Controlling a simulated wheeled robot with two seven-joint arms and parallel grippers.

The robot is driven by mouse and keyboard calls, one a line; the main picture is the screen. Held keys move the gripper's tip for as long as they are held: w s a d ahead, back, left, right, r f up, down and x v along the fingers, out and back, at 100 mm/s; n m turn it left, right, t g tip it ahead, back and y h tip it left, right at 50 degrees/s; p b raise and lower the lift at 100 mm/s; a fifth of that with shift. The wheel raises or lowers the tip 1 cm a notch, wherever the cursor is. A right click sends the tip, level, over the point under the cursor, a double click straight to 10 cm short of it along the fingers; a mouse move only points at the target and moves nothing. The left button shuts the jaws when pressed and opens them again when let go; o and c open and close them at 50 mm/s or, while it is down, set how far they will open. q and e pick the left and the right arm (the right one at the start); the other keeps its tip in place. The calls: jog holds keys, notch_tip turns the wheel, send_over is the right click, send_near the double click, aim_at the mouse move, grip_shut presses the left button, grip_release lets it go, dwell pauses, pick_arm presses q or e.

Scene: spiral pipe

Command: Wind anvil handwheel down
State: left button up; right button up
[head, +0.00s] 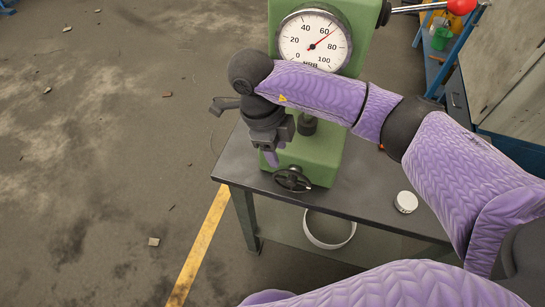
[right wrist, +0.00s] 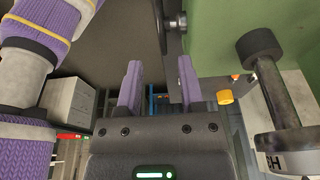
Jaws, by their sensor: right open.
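The black handwheel (head: 293,179) sits low on the front of the green tester (head: 318,160), just above the table top. My right gripper (head: 271,157) hangs pointing down, a little above and left of the handwheel in the picture, apart from it. In the right wrist view its two purple fingers (right wrist: 159,85) are spread with nothing between them. A dark ridged part (right wrist: 175,22) by the green body at the top may be the handwheel; I cannot be sure. The black anvil post (head: 307,125) is partly hidden behind my right arm. My left gripper is out of view.
The tester's dial (head: 314,40) reads near 60. A lever with a red knob (head: 461,5) sticks out at its upper right. The floor at left is mostly open.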

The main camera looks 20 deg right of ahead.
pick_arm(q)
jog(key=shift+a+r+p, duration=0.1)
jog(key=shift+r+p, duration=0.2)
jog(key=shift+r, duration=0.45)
pick_arm(e)
jog(key=shift+v, duration=1.05)
jog(key=shift+d, duration=0.1)
